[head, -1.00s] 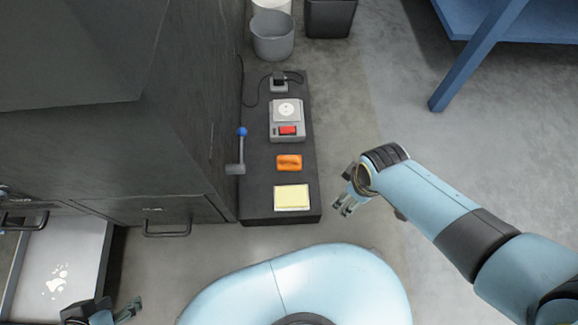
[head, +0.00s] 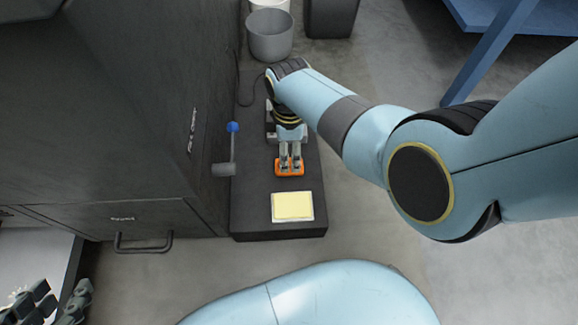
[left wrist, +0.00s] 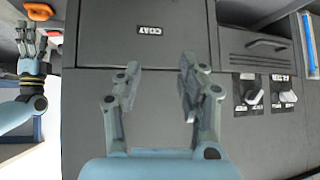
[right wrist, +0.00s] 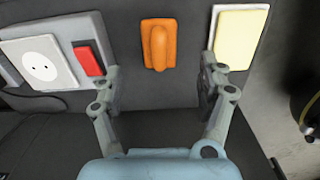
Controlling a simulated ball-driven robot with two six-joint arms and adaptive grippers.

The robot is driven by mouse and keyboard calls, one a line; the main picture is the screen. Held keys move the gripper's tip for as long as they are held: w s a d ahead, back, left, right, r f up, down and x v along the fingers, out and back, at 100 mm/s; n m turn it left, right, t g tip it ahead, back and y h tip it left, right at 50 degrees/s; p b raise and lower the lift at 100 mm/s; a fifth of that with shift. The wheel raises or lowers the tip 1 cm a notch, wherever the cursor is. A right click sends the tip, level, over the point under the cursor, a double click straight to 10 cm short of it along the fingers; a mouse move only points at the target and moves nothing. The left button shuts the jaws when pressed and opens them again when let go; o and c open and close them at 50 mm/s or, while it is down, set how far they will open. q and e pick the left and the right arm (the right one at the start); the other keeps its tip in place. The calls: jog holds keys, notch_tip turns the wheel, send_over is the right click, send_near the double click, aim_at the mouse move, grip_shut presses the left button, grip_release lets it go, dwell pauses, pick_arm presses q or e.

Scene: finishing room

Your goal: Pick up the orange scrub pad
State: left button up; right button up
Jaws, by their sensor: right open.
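The orange scrub pad (head: 290,171) lies on the dark bench top, between the grey device and the yellow pad. In the right wrist view the scrub pad (right wrist: 158,45) shows a raised rounded grip and lies ahead of the fingertips, between their lines. My right gripper (head: 290,163) is open, over the pad's far edge in the head view; its open fingers (right wrist: 160,80) show empty in the right wrist view. My left gripper (head: 62,298) is at the lower left, away from the pad. In the left wrist view its fingers (left wrist: 155,80) are apart with nothing between them.
A yellow pad on a white tray (head: 293,207) lies nearer on the bench (head: 252,190). A grey device with a red switch (right wrist: 88,61) stands beyond the scrub pad. A blue-knobbed lever (head: 233,148) stands left. A grey bucket (head: 270,37) is behind.

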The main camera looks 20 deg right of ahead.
aim_at(290, 161)
pick_arm(q)
jog(key=shift+s+d+f+t+b, duration=0.1)
jog(key=shift+s+f+t+b, duration=0.3)
jog(key=shift+t, duration=0.2)
pick_arm(e)
jog(key=shift+f, duration=0.75)
jog(key=shift+s+f+b, duration=0.1)
jog(key=shift+f+b, duration=0.6)
jog(key=shift+f, duration=0.1)
jog(key=shift+f+b, duration=0.75)
jog(key=shift+f, duration=0.05)
jog(key=shift+f+b, duration=0.75)
jog(key=shift+f, duration=0.15)
jog(key=c, duration=1.3)
pick_arm(q)
jog(key=w+d+r+m+t+h, duration=0.1)
jog(key=w+r+t, duration=0.4)
jog(key=r, duration=0.4)
jog(key=w+d+r+m+t+h, duration=0.1)
jog(key=w+r+t, duration=0.4)
jog(key=r, duration=0.4)
jog(key=shift+w+d+r+t+h, duration=0.2)
jog(key=shift+r+t+h, duration=0.2)
jog(key=shift+t, duration=0.2)
pick_arm(e)
jog(key=shift+o, duration=0.2)
pick_arm(q)
jog(key=shift+f, duration=0.1)
